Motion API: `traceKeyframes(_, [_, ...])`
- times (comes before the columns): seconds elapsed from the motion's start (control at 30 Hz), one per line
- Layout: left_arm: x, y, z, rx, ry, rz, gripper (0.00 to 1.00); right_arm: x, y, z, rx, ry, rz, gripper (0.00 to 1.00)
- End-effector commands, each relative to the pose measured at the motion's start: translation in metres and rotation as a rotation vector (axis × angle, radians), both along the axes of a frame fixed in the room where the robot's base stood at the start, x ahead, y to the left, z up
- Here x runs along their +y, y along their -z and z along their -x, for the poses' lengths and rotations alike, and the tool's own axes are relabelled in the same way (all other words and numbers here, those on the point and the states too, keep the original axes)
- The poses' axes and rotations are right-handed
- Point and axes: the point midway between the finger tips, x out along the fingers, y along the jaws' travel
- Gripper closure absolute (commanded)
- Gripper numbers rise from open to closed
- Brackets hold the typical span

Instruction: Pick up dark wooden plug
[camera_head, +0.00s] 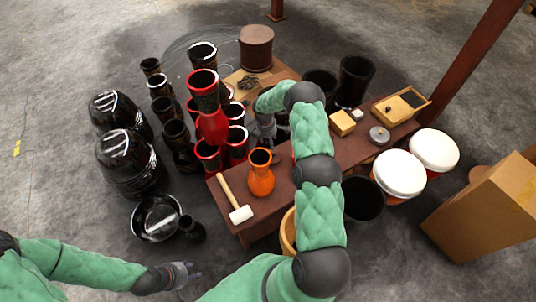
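I cannot pick out the dark wooden plug with certainty. A small dark piece (388,109) lies on the light wooden box on the bench, too small to identify. My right arm reaches over the wooden bench (285,205), and my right gripper (262,132) is low beside the red drums. Its fingers are partly hidden by my arm and the clutter, so what lies between them cannot be seen. My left gripper (184,276) is at the bottom left above the floor. Its fingers are apart, and it looks empty.
An orange vase (260,175) and a white-headed mallet (236,203) are on the bench's near left end. Red goblet drums (213,127) and several black drums stand left of it. A yellow block (342,123) and white-lidded buckets (400,173) are to the right.

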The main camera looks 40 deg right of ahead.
Motion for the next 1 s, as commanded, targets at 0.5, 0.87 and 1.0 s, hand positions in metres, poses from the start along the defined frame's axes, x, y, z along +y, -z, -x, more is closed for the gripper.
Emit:
traceKeyframes(0.5, [0.0, 0.022, 0.0, 0.0, 0.0, 0.0, 0.6, -0.008, 0.056, 0.004, 0.0, 0.001, 0.0, 0.43])
traceKeyframes(0.87, [0.0, 0.044, 0.0, 0.0, 0.0, 0.0, 0.6, -0.016, 0.1, 0.009, 0.001, 0.001, -0.001, 0.43])
traceKeyframes(1.0, [0.0, 0.043, 0.0, 0.0, 0.0, 0.0, 0.6, -0.017, 0.1, 0.009, 0.0, 0.001, 0.0, 0.43])
